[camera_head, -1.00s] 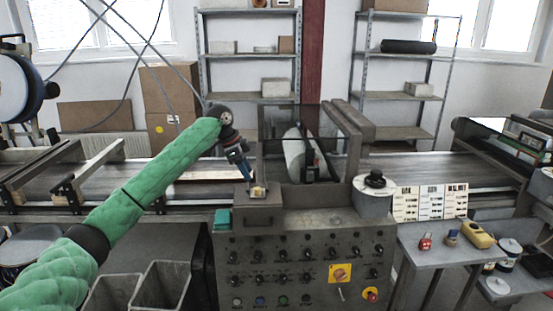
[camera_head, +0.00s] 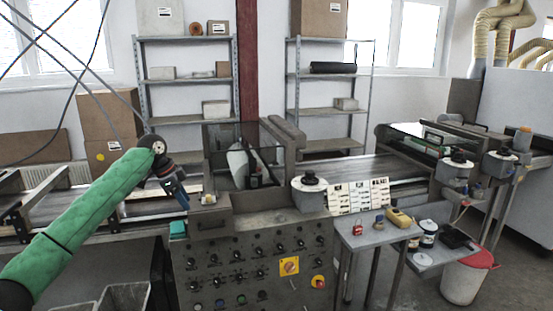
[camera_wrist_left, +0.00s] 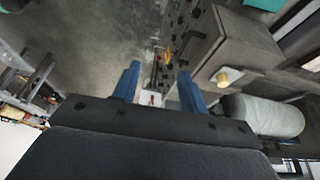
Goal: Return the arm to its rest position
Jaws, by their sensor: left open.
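My left arm, in a green sleeve, comes in from the left of the head view. Its gripper (camera_head: 183,204) points down in front of the conveyor, left of the machine's control box. In the left wrist view the two blue fingers (camera_wrist_left: 160,88) stand apart with nothing held between them. A small yellowish knob (camera_head: 209,199) sits on top of the control box, just right of the gripper in the head view; it also shows in the left wrist view (camera_wrist_left: 226,76). My right gripper does not show.
The conveyor belt (camera_head: 345,172) runs behind the machine. The control panel (camera_head: 250,262) with knobs faces me. A side table (camera_head: 372,238) at right holds small items and a yellow device (camera_head: 398,217). A white bin with red lid (camera_head: 467,277) stands at far right. Grey bins are below my arm.

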